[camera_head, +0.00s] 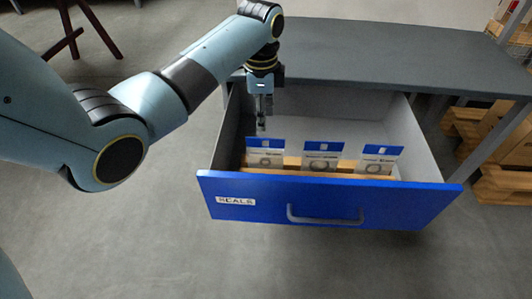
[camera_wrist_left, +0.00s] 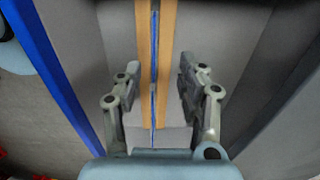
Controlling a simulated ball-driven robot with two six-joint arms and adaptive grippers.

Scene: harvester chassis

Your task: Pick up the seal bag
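Three seal bags with blue-and-white headers stand upright in a row in the open blue drawer: a left bag (camera_head: 265,153), a middle bag (camera_head: 322,157) and a right bag (camera_head: 379,161). My left gripper (camera_head: 262,122) points down into the drawer, just above the left bag's top edge. In the left wrist view, the gripper (camera_wrist_left: 157,78) is open, one finger on each side of a bag seen edge-on as a thin blue line (camera_wrist_left: 154,50). The fingers look clear of it. My right gripper is not in view.
The drawer (camera_head: 245,197) has a SEALS label and a grey handle on its front. Wooden strips (camera_head: 290,161) run beside the bags. A dark worktop (camera_head: 390,50) lies behind the drawer. Pallets with boxes stand at the right.

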